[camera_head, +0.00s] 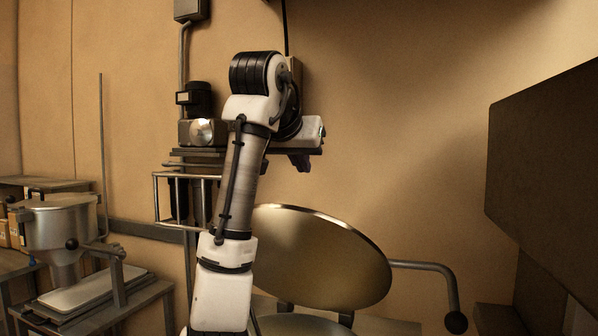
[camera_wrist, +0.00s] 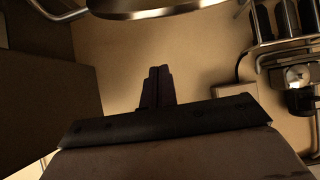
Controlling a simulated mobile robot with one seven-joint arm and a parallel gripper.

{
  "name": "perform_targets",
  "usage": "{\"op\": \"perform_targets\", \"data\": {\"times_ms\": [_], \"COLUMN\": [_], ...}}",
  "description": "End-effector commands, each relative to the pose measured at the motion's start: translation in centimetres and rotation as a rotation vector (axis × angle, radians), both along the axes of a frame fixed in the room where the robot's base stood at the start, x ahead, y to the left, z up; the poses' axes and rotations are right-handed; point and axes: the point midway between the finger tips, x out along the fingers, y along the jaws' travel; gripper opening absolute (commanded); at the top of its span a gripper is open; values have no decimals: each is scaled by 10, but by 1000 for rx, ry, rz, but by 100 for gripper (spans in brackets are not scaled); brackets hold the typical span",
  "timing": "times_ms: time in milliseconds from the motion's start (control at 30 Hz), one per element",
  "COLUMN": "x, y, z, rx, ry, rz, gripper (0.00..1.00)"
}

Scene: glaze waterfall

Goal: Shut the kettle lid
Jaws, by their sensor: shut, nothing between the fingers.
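The kettle lid (camera_head: 325,262) is a large round metal disc, standing open and steeply tilted above the kettle (camera_head: 300,326), whose top just shows at the bottom of the head view. A bent metal handle with a black knob (camera_head: 456,322) sticks out to the lid's right. My gripper (camera_wrist: 157,84) is shut and empty, its two dark fingers together in the wrist view. In the head view my arm rises in front of the lid's left edge, with its end above the lid, apart from it. My fingers are hard to make out there.
A motor unit (camera_head: 200,132) on a wall shelf stands behind my arm. A metal hopper machine (camera_head: 62,232) stands on a bench at left. A large dark box-like hood (camera_head: 545,170) juts in at right. The space between lid and hood is clear.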

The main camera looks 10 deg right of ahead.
Motion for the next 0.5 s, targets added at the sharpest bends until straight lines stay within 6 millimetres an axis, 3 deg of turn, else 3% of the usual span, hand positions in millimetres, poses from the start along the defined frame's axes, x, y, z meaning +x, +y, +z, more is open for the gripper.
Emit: {"op": "perform_targets", "data": {"times_ms": [500], "x": [67], "y": [-45], "z": [-57], "rx": [-2], "ry": [1], "rz": [-1], "gripper": [0]}}
